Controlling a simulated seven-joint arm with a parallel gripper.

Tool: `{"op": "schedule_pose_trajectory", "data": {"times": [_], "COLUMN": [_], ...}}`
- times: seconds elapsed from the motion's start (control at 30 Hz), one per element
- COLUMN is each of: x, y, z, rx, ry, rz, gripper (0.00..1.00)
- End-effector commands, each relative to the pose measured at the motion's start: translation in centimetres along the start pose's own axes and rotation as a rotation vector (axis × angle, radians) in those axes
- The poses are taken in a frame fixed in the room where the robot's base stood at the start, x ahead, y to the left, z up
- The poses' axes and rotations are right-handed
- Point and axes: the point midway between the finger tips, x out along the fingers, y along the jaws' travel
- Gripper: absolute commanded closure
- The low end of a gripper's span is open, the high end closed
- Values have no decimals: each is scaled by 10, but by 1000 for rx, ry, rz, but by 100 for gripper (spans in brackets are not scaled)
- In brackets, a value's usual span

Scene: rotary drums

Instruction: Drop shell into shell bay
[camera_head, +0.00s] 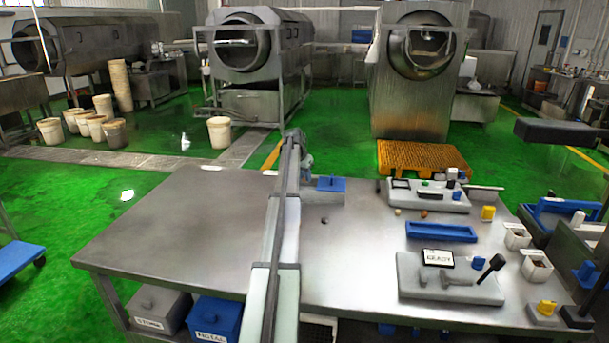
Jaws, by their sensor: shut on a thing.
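My gripper (307,163) is at the far end of my arm, over the back part of the steel table (180,220). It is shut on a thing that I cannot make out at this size. A blue box (331,184) is just right of and below my gripper in the picture. A small dark round piece (324,221) lies on the bare table in front of that box. I cannot tell which container is the shell bay. Two small white open bins (516,236) (536,265) stand at the table's right side.
A long blue tray (441,232) lies between a grey fixture with a "READY" card (438,258) and another grey fixture (428,196) behind it. Yellow blocks (488,213) (546,308) stand at the right. The table's left half is clear. Steel drums (250,45) stand behind.

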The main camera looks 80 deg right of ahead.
Motion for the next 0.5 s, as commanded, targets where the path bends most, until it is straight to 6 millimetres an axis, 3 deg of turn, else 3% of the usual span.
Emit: {"op": "schedule_pose_trajectory", "data": {"times": [0.33,0.5], "x": [0,0], "y": [0,0], "z": [0,0], "rx": [0,0], "ry": [0,0], "rz": [0,0], "gripper": [43,43]}}
